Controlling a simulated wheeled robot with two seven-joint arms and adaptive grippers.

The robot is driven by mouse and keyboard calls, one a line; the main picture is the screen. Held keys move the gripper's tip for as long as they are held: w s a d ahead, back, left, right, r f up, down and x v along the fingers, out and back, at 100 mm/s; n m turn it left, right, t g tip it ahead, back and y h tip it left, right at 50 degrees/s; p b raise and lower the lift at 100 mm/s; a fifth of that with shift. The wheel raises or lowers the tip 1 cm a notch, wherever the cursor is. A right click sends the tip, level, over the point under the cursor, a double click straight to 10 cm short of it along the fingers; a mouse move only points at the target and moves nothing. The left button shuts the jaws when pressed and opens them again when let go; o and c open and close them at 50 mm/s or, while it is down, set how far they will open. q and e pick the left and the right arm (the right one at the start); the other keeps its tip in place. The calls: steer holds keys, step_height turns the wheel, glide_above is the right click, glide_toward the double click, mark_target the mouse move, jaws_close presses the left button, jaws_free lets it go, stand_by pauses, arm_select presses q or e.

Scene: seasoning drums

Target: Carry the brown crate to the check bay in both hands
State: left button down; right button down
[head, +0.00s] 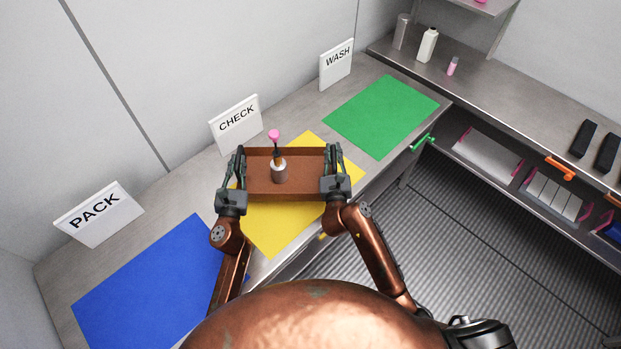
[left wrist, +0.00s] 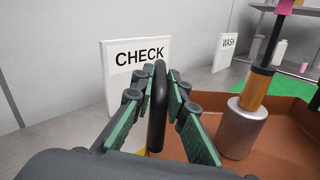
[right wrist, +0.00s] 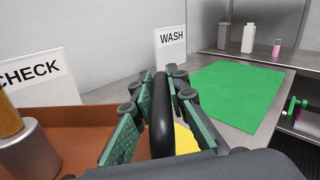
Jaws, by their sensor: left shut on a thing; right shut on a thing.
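The brown crate (head: 300,185) is at the yellow mat (head: 275,232) by the CHECK sign (head: 236,122). I cannot tell whether it touches the mat. A grey metal cylinder (head: 279,173) with an orange-brown band and a pink-tipped rod stands upright in the crate. My left gripper (head: 236,165) is shut on the crate's left handle, a dark bar (left wrist: 157,105) between its fingers. My right gripper (head: 333,160) is shut on the crate's right handle, also a dark bar (right wrist: 162,115). The crate's underside is hidden.
A blue mat (head: 150,285) by the PACK sign (head: 98,213) lies at the left. A green mat (head: 381,115) by the WASH sign (head: 336,64) lies farther right. A side counter (head: 480,95) holds bottles and dark blocks. The grey bench is otherwise mostly clear.

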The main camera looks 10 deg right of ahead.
mark_target(247, 182)
arm_select(q)
steer(key=shift+w+d, duration=0.4)
steer(key=shift+w, duration=0.05)
arm_select(e)
steer(key=shift+w+d, duration=0.3)
steer(key=shift+d, duration=0.05)
arm_select(q)
steer(key=shift+s+a, duration=0.1)
arm_select(e)
steer(key=shift+a, duration=0.1)
